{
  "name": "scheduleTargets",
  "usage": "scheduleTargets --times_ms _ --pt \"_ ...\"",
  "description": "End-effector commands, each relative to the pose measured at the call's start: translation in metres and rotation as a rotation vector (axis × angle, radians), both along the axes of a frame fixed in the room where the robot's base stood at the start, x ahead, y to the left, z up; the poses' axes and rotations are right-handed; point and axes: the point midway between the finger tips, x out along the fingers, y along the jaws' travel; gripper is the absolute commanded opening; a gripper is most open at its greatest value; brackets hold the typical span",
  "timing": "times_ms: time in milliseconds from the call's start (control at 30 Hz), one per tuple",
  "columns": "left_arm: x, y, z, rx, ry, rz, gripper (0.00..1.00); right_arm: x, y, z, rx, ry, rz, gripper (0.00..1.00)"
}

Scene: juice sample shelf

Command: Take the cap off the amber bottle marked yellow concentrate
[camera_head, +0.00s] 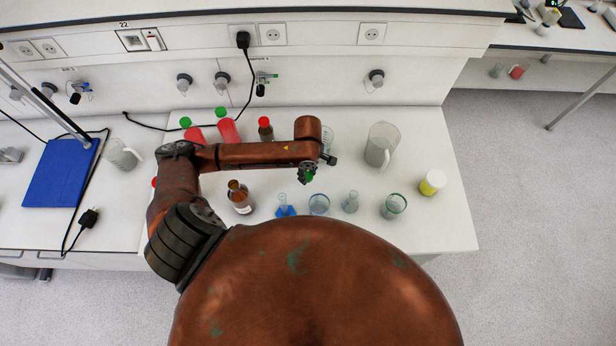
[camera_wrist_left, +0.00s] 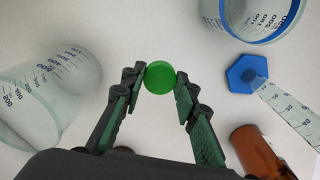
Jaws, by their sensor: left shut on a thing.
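My left gripper (camera_head: 307,172) is over the middle of the bench, shut on a green cap (camera_wrist_left: 160,77) held between its fingertips. The cap also shows as a green spot in the head view (camera_head: 309,177). An amber bottle (camera_head: 241,200) stands to the left of the gripper, with an open neck and no cap on it. Part of an amber bottle shows at the lower right of the wrist view (camera_wrist_left: 260,150), apart from the fingers. Another amber bottle (camera_head: 266,133) with a red cap stands behind my arm. Label text is too small to read. My right gripper is not in view.
A blue-based cylinder (camera_head: 284,209) and several glass vessels, such as a beaker (camera_head: 394,207), line the front. A large jug (camera_head: 381,146) stands back right, a yellow-filled container (camera_head: 432,183) far right. Red bottles (camera_head: 229,132) stand back left. Bare bench lies right of the jug.

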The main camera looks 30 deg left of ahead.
Motion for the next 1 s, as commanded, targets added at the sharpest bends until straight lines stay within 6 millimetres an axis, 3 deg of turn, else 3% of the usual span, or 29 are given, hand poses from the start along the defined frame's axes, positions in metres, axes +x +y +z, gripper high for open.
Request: scheduleTargets --times_ms 200,400,767,800,1000 --pt "0.0 0.0 -0.017 0.0 0.001 -0.002 0.0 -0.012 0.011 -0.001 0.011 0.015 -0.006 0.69" --pt "0.0 0.0 -0.043 0.001 0.0 -0.003 0.0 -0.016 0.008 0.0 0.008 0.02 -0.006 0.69" --pt "0.0 -0.001 -0.046 -0.001 0.0 -0.003 0.0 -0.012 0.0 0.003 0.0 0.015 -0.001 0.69" --pt "0.0 -0.001 -0.047 -0.001 -0.001 -0.003 0.29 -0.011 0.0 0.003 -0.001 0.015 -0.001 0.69" --pt "0.0 0.0 -0.047 0.0 -0.001 -0.004 0.43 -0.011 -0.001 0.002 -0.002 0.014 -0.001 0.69"
